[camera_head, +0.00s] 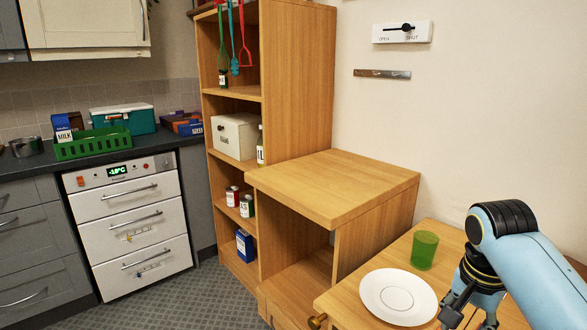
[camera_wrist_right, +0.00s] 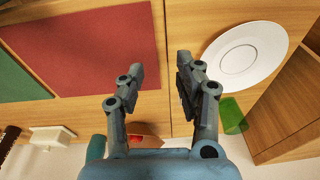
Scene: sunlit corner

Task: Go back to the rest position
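My right arm comes in from the right in the head view. Its gripper (camera_head: 468,318) is at the bottom edge, just right of the white plate (camera_head: 398,297), and partly cut off. In the right wrist view the right gripper (camera_wrist_right: 160,78) has its two fingers apart with nothing between them, above the wooden table. The plate (camera_wrist_right: 244,55) and the green cup (camera_wrist_right: 233,116) are to the right of the fingers there. My left gripper is in neither view.
The green cup (camera_head: 425,249) stands behind the plate, near my right arm. A tall wooden shelf (camera_head: 300,70) and a lower cabinet (camera_head: 335,185) stand beyond. A red mat (camera_wrist_right: 90,48) and a green mat (camera_wrist_right: 18,85) lie on the table.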

